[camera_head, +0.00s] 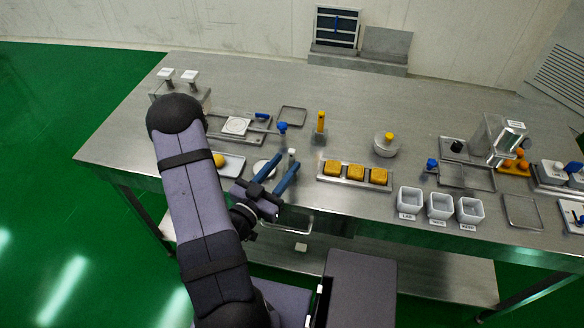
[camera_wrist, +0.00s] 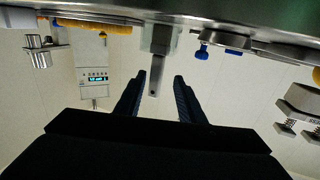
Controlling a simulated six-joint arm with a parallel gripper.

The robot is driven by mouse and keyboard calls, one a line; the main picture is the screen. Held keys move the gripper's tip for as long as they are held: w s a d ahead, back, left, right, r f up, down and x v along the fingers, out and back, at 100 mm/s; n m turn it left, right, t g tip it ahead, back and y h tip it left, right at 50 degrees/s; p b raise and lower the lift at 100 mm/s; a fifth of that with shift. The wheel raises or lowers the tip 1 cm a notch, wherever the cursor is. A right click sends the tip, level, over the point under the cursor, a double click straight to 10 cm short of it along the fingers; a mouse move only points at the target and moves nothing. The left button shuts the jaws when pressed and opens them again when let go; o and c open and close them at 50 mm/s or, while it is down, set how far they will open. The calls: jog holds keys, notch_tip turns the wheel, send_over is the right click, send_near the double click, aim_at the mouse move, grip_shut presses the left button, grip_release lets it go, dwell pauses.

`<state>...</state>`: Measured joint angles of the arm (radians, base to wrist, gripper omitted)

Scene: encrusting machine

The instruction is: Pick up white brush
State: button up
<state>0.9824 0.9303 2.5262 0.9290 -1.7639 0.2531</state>
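The white brush (camera_head: 292,153) stands upright on the metal table, just beyond my gripper's fingertips in the head view. In the wrist view, which shows the table upside down along the top, what looks like the brush (camera_wrist: 158,62) is a pale grey upright piece with a narrow end with a small hole. My gripper (camera_head: 285,158) has its two blue fingers spread apart and empty. In the wrist view the brush's narrow end lies in line with the gap between the fingertips (camera_wrist: 160,79), touching neither. The brush's lower part is partly hidden in the head view.
A tray of yellow blocks (camera_head: 345,182) lies to the right. A round white dish (camera_head: 260,169) and a tray with a yellow ball (camera_head: 232,163) lie left. A blue-topped item (camera_head: 282,128) and a yellow-handled item (camera_head: 320,125) stand behind. White cups (camera_head: 410,201) stand front right.

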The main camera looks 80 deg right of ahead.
aim_at(291, 160)
jog(key=shift+p+x, duration=0.45)
jog(key=shift+x, duration=0.65)
jog(key=shift+s+d+p, duration=0.35)
jog(key=shift+d+p, duration=0.05)
jog(key=shift+d, duration=0.05)
jog(key=p+x, duration=0.1)
jog(key=x, duration=0.2)
jog(key=shift+s, duration=0.2)
jog(key=shift+s+d+f+p, duration=0.1)
jog(key=shift+d+p, duration=0.2)
jog(key=shift+d, duration=0.2)
grip_shut()
